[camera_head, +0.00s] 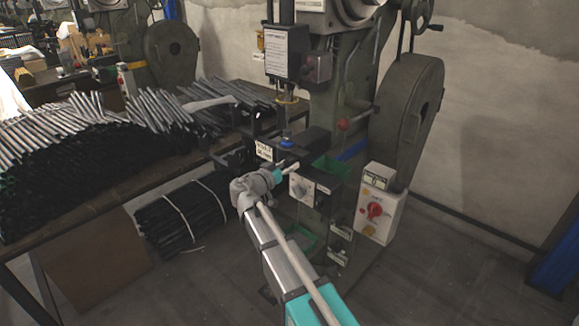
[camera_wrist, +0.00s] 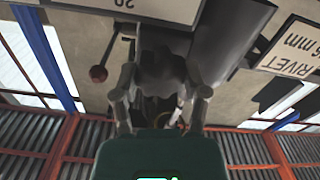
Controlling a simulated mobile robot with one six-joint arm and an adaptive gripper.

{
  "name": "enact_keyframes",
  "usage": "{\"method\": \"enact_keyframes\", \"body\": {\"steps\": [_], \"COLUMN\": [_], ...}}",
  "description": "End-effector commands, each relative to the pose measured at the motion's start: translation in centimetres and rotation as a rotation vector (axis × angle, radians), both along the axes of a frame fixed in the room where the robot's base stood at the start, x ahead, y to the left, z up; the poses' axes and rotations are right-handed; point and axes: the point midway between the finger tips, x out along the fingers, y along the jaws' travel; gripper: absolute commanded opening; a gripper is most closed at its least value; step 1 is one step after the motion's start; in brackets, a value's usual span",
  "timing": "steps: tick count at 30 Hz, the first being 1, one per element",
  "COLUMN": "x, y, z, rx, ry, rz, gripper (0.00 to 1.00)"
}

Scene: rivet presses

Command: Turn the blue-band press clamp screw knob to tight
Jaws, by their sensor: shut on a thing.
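The press (camera_head: 335,95) stands in the centre of the head view, with a blue part (camera_head: 286,143) and a blue strip (camera_head: 352,151) on it. My gripper (camera_head: 286,169) reaches the front of the press, beside its small white plate. In the wrist view my gripper (camera_wrist: 161,103) has one finger on each side of a dark, rounded clamp screw knob (camera_wrist: 161,68) and is shut on it. The knob is in shade, so its turn angle cannot be read. In the head view my gripper hides the knob.
A white dial box (camera_head: 299,188) sits just right of my gripper. A control box with a red knob (camera_head: 375,210) is further right. A bench of stacked rods (camera_head: 85,150) stands left.

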Motion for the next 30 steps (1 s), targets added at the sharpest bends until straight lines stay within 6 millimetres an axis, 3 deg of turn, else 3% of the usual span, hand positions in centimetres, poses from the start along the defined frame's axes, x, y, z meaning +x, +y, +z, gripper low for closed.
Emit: {"method": "enact_keyframes", "body": {"steps": [10,11,16,30], "x": [-0.26,-0.26,-0.19,-0.15], "y": [-0.30,-0.31,-0.21,0.04], "z": [-0.17,-0.17,-0.11,-0.03], "rx": [0.008,0.008,0.005,0.003], "ry": [0.002,0.002,0.000,0.000], "rz": [-0.009,-0.009,-0.006,-0.001], "gripper": [0.10,0.62,0.92,0.92]}}
